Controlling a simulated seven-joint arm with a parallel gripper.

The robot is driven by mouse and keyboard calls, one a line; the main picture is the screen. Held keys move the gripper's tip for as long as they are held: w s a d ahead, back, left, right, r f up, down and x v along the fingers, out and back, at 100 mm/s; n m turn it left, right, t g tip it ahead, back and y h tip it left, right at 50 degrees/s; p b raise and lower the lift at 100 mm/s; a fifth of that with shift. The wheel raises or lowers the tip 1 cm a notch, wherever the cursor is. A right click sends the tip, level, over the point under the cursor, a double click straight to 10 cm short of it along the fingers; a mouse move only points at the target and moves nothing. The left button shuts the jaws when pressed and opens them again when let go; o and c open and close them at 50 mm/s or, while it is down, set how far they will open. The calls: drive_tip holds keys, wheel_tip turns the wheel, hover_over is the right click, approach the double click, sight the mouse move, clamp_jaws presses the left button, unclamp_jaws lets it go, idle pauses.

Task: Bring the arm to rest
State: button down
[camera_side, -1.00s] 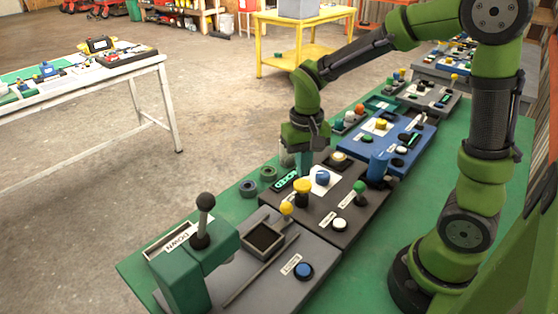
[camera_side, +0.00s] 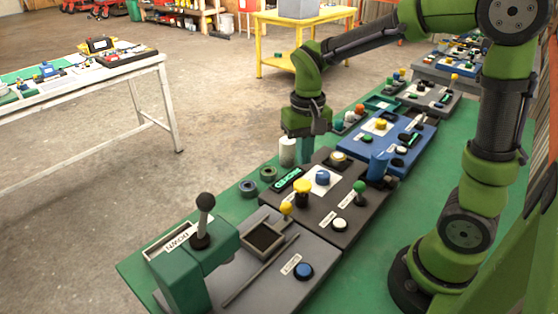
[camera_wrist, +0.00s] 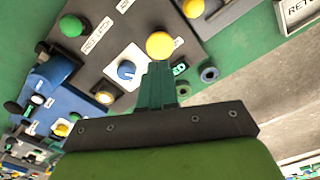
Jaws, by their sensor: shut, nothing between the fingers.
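My gripper (camera_side: 304,150) hangs pointing down over the far edge of the dark control panel (camera_side: 341,232), with its green fingers together and nothing between them. In the wrist view the shut fingers (camera_wrist: 157,88) show at the centre, below a yellow knob (camera_wrist: 159,45) in the picture. In the side view the panel bears a blue knob (camera_side: 323,177), a yellow mushroom button (camera_side: 302,188), a green-topped lever (camera_side: 359,188) and a white button (camera_side: 340,224). I cannot tell the exact height of the fingertips above the bench.
A grey panel (camera_side: 262,285) with a black-knobbed lever (camera_side: 204,203) stands in front, and a blue panel (camera_side: 408,140) behind. A white cylinder (camera_side: 288,150) and dark rings (camera_side: 268,174) lie close to my gripper. The green bench (camera_side: 375,262) is bare near my base.

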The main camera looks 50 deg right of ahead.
drive_tip(key=shift+f, duration=0.2)
drive_tip(key=s+a+r+n+t+y, duration=0.2)
drive_tip(key=s+a+r+t, duration=0.1)
drive_tip(key=s+r+t, duration=0.4)
drive_tip(key=s+r, duration=0.1)
drive_tip(key=s, duration=0.2)
drive_tip(key=shift+a+r, duration=0.25)
drive_tip(key=shift+r, duration=0.1)
idle(0.9)
